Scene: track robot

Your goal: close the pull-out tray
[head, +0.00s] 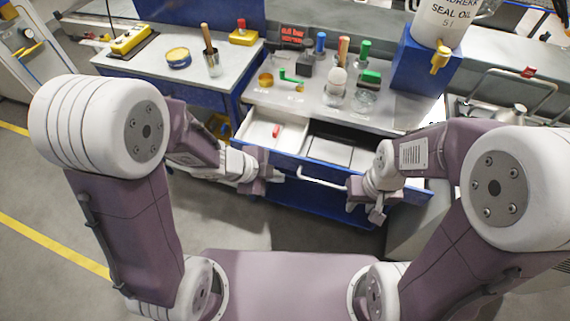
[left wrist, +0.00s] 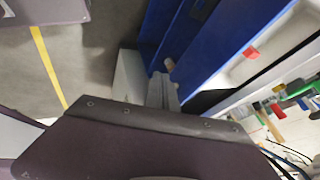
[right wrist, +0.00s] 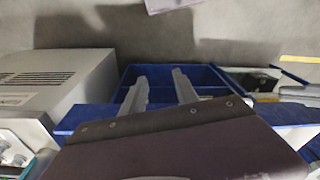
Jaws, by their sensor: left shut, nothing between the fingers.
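The pull-out tray (head: 262,130) is out from the blue cabinet below the grey worktop. It has a blue front, a pale interior and a white handle (head: 322,184). A small red item lies in its left part. My left gripper (head: 279,178) is shut and empty, close to the tray's front, left of the handle. In the left wrist view its fingers (left wrist: 163,88) are together beside the blue front; I cannot tell whether they touch it. My right gripper (head: 362,212) is at the right end of the front. Its fingers (right wrist: 161,85) are apart and empty in the right wrist view.
The worktop (head: 300,103) above holds jars, a glass (head: 363,99) and coloured-handled tools. A blue stand (head: 418,65) with a white oil container (head: 437,22) is at its right. A second bench (head: 150,65) stands left. Grey floor is open at the left.

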